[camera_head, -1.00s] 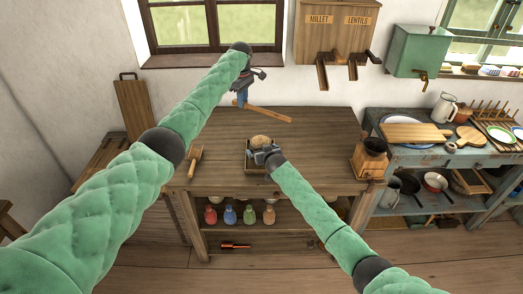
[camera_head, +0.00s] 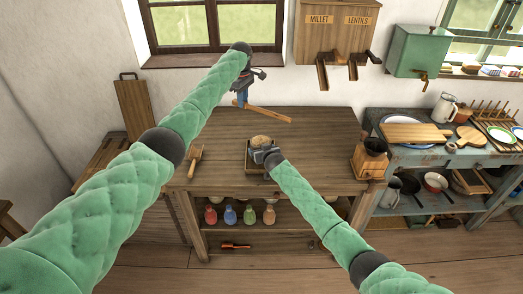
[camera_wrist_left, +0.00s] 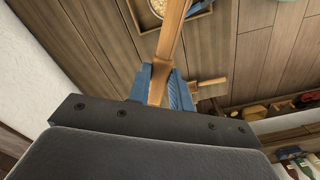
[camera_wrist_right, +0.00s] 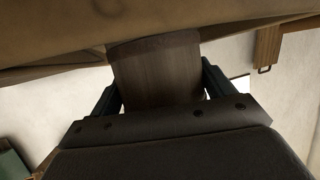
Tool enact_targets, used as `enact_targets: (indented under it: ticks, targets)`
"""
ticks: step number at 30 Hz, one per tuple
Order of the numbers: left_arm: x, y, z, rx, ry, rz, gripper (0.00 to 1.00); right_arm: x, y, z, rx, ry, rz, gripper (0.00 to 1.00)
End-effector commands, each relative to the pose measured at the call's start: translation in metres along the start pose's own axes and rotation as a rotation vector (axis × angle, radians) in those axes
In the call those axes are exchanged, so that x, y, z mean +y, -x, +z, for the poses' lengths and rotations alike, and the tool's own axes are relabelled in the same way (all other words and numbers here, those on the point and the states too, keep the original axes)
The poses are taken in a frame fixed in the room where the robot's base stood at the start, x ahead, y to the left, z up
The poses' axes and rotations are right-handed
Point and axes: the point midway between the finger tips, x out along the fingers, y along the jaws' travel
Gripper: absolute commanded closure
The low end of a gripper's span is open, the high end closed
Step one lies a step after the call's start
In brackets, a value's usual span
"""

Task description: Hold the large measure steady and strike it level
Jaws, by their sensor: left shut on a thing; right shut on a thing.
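The large measure (camera_head: 261,141) stands in a shallow wooden tray (camera_head: 247,164) on the table, with pale grain heaped at its top. My right gripper (camera_head: 262,153) is shut on the measure from the near side. In the right wrist view a dark wooden part (camera_wrist_right: 155,75) sits between the fingers, under a wide brown shape. My left gripper (camera_head: 241,99) is shut on a flat wooden strike stick (camera_head: 268,114), held behind and above the measure, apart from it. In the left wrist view the stick (camera_wrist_left: 171,40) runs away from the fingers, and grain shows beside its far end.
A small wooden tool (camera_head: 195,159) lies at the table's left edge. A wooden grinder-like box (camera_head: 369,162) stands at the right edge. Millet and lentil bins (camera_head: 337,35) hang on the wall with chutes above the back right. The table is otherwise mostly clear.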

Motion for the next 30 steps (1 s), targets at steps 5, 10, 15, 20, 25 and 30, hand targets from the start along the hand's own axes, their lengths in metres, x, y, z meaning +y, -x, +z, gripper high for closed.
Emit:
enact_targets:
  ticks: [5,10,15,20,25,30]
  targets:
    - [0.000,0.000,0.000,0.000,0.000,0.000,1.00,0.000,0.000,0.000,0.000,0.000,0.000,0.63]
    - [0.000,0.000,0.000,0.000,0.000,0.000,1.00,0.000,0.000,0.000,0.000,0.000,0.000,0.63]
    - [-0.002,-0.003,0.000,-0.001,0.012,0.000,1.00,0.000,0.000,0.001,-0.001,0.000,0.000,0.63]
    - [-0.015,-0.020,0.000,-0.008,0.096,-0.001,1.00,0.000,0.000,0.001,-0.001,0.000,0.000,0.63]
    - [-0.044,-0.046,0.000,-0.018,0.269,0.000,1.00,0.000,0.000,0.001,-0.001,0.000,0.000,0.63]
    - [-0.080,-0.071,-0.002,-0.022,0.462,0.001,1.00,0.000,0.000,0.001,-0.001,0.000,0.000,0.63]
